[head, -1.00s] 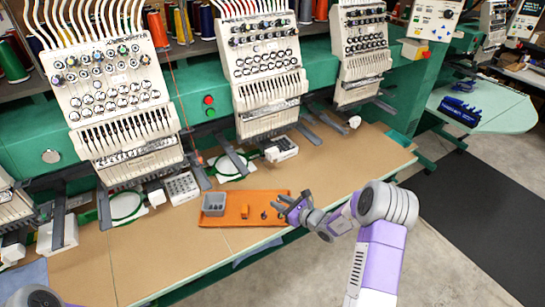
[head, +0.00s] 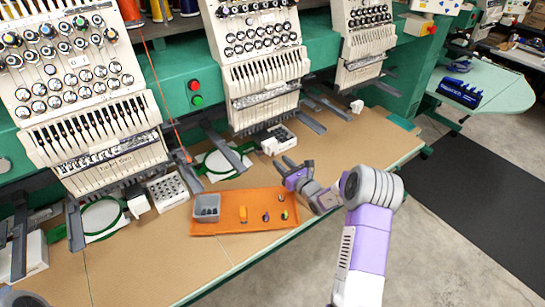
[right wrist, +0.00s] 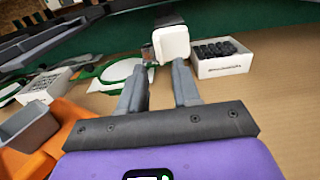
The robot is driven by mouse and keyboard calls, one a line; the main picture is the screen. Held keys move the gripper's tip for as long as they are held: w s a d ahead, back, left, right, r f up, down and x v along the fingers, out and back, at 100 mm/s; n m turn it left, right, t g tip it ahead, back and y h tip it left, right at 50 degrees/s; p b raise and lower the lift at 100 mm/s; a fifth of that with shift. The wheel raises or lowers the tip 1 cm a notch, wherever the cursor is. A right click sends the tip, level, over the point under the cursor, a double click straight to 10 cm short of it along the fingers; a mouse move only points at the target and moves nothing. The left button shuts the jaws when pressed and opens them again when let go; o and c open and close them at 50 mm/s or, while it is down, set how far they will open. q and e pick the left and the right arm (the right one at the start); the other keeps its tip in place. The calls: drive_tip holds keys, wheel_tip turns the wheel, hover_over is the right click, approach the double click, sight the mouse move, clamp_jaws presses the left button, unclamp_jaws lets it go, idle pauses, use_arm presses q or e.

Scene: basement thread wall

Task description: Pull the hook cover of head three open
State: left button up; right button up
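The middle embroidery head (head: 262,75) stands above the table; I cannot read a head number on it. A small white block-shaped cover (right wrist: 171,45) is below it, beside a white box of black bobbins (right wrist: 220,57). In the head view the cover is hard to make out, near the bobbin box (head: 278,141). My right gripper (head: 283,167) is open and empty, in front of this head. In the right wrist view its fingertips (right wrist: 161,72) point at the cover, which lies beyond them, apparently apart. My left gripper is not in view.
An orange tray (head: 220,225) with a grey bin (head: 207,207) and several small items lies left of my right gripper. A green hoop (head: 222,165) and dark arms (head: 225,150) sit left of the cover. The tan table to the right is mostly clear.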

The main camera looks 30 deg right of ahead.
sight(271, 146)
drive_tip(key=w, duration=0.6)
drive_tip(key=shift+a, duration=0.25)
drive_tip(key=shift+c, duration=0.2)
clamp_jaws()
idle(1.0)
